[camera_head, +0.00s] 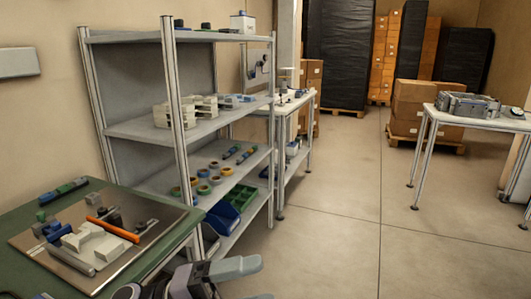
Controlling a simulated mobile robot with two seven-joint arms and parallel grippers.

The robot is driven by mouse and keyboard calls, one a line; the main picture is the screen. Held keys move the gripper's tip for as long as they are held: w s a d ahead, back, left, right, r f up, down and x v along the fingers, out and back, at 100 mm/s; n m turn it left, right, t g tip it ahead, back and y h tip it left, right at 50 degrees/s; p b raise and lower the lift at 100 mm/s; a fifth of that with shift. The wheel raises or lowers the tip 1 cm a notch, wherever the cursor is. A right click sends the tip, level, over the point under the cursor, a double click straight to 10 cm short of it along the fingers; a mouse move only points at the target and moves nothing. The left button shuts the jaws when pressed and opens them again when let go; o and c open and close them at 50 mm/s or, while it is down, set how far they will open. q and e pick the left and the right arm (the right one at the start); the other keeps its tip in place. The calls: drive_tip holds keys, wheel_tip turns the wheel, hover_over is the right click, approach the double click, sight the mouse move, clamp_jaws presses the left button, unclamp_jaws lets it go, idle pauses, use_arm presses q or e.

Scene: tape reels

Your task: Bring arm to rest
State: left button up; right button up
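My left gripper (259,280) reaches in at the bottom, in front of the green table's right end. Its two light grey fingers point right and stand apart with nothing seen between them; the lower finger is mostly cut off by the frame edge. My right gripper is not in view.
The green table (20,222) at left holds a metal plate with white blocks, an orange tool (113,229) and small parts. Blue and green bins (222,216) sit on the rack's bottom shelf. A white table (481,121) stands at right. The floor (350,220) between is clear.

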use_arm(q)
drive_tip(key=w+a+f+n+t+y+p, duration=0.1)
drive_tip(key=a+f+n+t+y, duration=0.6)
drive_tip(key=n, duration=0.5)
drive_tip(key=w+a+f+n+t+y+p, duration=0.1)
drive_tip(key=a+f+n+t+y, duration=0.3)
drive_tip(key=n+t, duration=0.65)
drive_tip(key=s+a+f+n+g+y+p, duration=0.1)
drive_tip(key=s+a+f+n+g+y, duration=0.2)
drive_tip(key=s+f, duration=0.4)
drive_tip(key=s+a+f+n+g+y, duration=0.4)
drive_tip(key=s+f+n+g, duration=0.1)
drive_tip(key=f, duration=0.4)
drive_tip(key=shift+s+f+n+y+p, duration=0.35)
drive_tip(key=shift+s+n, duration=0.4)
drive_tip(key=shift+s, duration=0.35)
